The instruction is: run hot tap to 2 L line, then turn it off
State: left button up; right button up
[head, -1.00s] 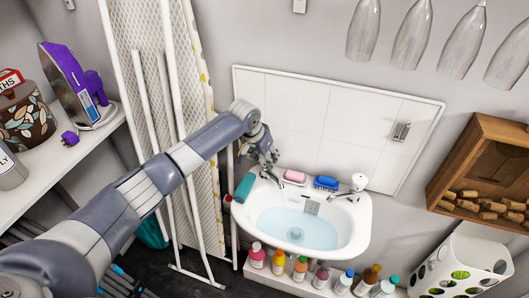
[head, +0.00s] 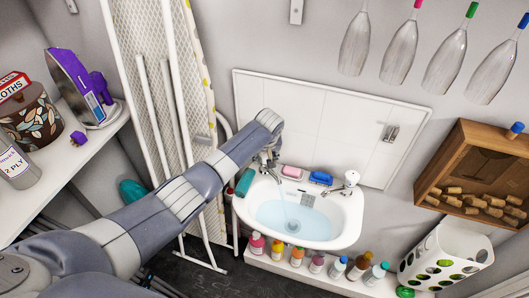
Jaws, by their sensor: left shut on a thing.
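A white wall basin (head: 346,232) holds a pool of pale blue water (head: 312,224). A thin stream of water (head: 284,203) falls into it from the left tap. My left gripper (head: 270,165) is at the basin's back left corner, shut on the left tap, which it mostly hides. The right tap (head: 348,183), with a white top, stands free at the back right corner. A 2 L line cannot be made out. My right gripper is not in view.
A pink soap (head: 292,171), a blue brush (head: 320,178) and a teal item (head: 245,183) lie on the basin's back rim. Several bottles (head: 317,263) stand on a ledge below. An ironing board (head: 155,80) leans at the left, near my arm.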

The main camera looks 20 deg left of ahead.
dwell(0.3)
pick_arm(q)
jog(key=o, duration=1.1)
jog(key=v, duration=1.2)
jog(key=shift+w+d, duration=0.1)
jog(key=shift+d, duration=0.05)
